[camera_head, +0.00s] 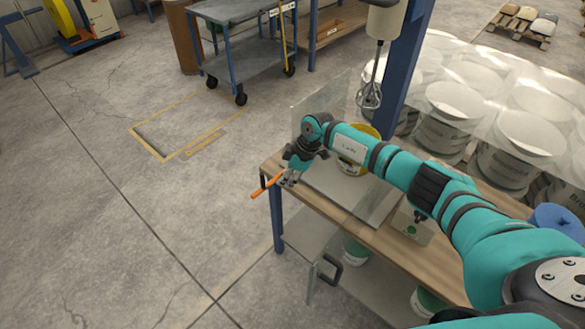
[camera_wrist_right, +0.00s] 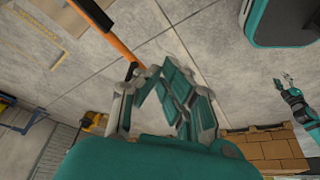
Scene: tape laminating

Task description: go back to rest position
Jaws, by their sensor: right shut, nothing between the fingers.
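My right arm comes in from the right in the head view and reaches over the work table (camera_head: 394,245). My right gripper (camera_head: 290,181) is at the table's far left corner, shut. In the right wrist view my right gripper (camera_wrist_right: 160,80) shows large, its fingers closed together with nothing held. An orange stick (camera_head: 265,186) shows beside the fingertips in the head view. It also shows in the wrist view (camera_wrist_right: 108,32), passing beyond the fingers. My left gripper is not in the head view. A small teal arm (camera_wrist_right: 297,108) shows at the wrist view's right edge; its jaws are too small to judge.
A clear upright panel (camera_head: 322,98) and a yellow bucket (camera_head: 350,166) stand on the table. A whisk mixer (camera_head: 370,80) hangs by a blue post (camera_head: 404,70). White buckets (camera_head: 450,110) stand at the right. A cart (camera_head: 240,60) is behind; the floor at left is clear.

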